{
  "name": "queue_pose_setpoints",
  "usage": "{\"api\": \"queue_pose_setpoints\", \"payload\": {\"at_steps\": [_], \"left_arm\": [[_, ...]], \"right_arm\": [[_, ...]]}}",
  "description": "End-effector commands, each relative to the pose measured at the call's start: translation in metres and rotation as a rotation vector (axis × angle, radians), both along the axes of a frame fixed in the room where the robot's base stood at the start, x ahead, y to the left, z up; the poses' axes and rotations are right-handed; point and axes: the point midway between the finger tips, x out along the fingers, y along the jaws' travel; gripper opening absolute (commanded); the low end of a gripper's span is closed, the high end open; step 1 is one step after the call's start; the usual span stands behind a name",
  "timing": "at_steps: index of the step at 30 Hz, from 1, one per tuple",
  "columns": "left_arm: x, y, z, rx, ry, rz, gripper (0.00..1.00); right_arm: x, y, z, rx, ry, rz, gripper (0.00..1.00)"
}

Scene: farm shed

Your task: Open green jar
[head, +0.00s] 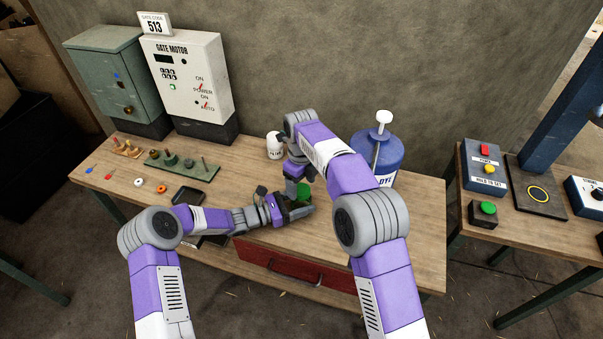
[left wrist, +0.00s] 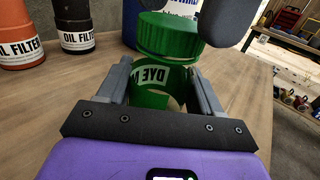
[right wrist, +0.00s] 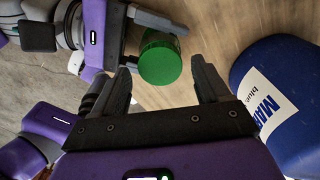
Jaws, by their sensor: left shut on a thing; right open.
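The green jar (head: 304,189) stands on the wooden workbench (head: 400,220), partly hidden by my arms. My left gripper (left wrist: 157,88) is shut around the jar body (left wrist: 160,92), which has a white DYE label. The jar's ribbed green lid (left wrist: 168,36) is above the body; I cannot tell whether it is fully seated. My right gripper (right wrist: 165,78) is open, pointing down from above. In the right wrist view the round lid (right wrist: 160,58) lies between and just beyond its fingertips. In the left wrist view the dark right fingertips appear close above the lid.
A blue dye drum (head: 388,150) stands close behind my right arm. A white container (head: 274,146) stands at the back. Oil filter containers (left wrist: 75,28) show in the left wrist view. A pegged green board (head: 183,164) and small rings lie left. A red drawer (head: 295,272) is below.

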Motion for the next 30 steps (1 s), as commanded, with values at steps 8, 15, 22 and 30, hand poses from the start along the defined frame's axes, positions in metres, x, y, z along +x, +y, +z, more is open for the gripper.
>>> {"api": "queue_pose_setpoints", "payload": {"at_steps": [8,15,22,30], "left_arm": [[0.0,0.0,0.0002,0.0,0.0,0.0,0.0],[0.0,0.0,0.0002,0.0,0.0,0.0,0.0],[0.0,0.0,0.0002,0.0,0.0,0.0,0.0],[0.0,0.0,0.0002,0.0,0.0,0.0,0.0]], "right_arm": [[0.0,-0.0004,-0.0151,0.0,0.0,0.0,0.75],[0.0,-0.0004,-0.0149,0.0,0.0,0.0,0.68],[-0.0001,-0.0002,-0.0147,0.0,0.0,0.0,0.32],[0.0,-0.0004,-0.0145,0.0,0.0,0.065,0.18]]}}
